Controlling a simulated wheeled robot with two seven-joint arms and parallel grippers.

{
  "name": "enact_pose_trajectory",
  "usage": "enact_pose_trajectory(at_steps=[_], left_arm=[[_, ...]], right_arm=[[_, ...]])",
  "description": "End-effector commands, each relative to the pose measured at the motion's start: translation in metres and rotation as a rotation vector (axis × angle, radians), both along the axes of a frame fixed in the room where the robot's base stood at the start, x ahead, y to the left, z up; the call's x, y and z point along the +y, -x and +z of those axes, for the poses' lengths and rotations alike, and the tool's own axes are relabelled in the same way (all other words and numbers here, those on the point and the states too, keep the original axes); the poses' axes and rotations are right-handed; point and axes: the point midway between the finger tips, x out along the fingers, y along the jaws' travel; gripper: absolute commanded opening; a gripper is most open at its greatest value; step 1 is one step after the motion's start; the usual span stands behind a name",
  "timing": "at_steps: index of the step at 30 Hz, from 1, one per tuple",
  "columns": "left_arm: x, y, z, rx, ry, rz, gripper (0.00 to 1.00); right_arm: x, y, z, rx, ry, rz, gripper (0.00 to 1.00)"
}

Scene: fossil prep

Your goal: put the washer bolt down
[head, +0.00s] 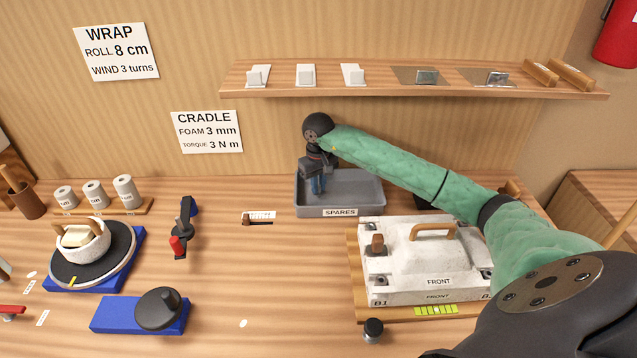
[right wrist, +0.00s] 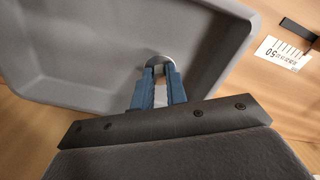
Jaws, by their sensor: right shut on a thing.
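The washer bolt (right wrist: 160,59) shows in the right wrist view as a small grey round piece between my right gripper's blue fingertips. My right gripper (head: 318,188) is shut on it, pointing down inside the left part of the grey SPARES tray (head: 358,190). The fingers hide most of the bolt, and in the head view I cannot make it out. The tray floor around the fingers looks bare in the right wrist view (right wrist: 75,45). I cannot tell whether the bolt touches the floor. My left gripper is not in view.
The white FRONT cradle (head: 430,262) stands right of the tray's front, under my right arm. A small dark knob-like piece (head: 373,329) stands before it. A slot with a scale card (head: 259,215) lies left of the tray. A wall shelf (head: 420,91) hangs above.

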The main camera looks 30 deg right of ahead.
Motion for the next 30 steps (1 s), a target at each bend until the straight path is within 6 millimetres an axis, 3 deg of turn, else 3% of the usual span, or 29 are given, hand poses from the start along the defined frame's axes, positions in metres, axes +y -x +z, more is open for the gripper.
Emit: enact_pose_trajectory(at_steps=[14, 15, 18, 30], left_arm=[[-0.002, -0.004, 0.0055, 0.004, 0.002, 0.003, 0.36], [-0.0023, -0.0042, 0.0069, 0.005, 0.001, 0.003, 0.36], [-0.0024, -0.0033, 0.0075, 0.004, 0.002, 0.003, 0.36], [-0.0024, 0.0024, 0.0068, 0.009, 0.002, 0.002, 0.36]], right_arm=[[-0.0002, 0.0001, -0.0031, 0.0, 0.001, 0.0, 0.0], [-0.0001, 0.0001, -0.0027, 0.0, 0.0, 0.0, 0.18], [0.0, 0.0002, -0.0026, 0.0, 0.0, 0.0, 0.36], [0.0, 0.0001, -0.0014, 0.0, 0.0, 0.0, 0.36]])
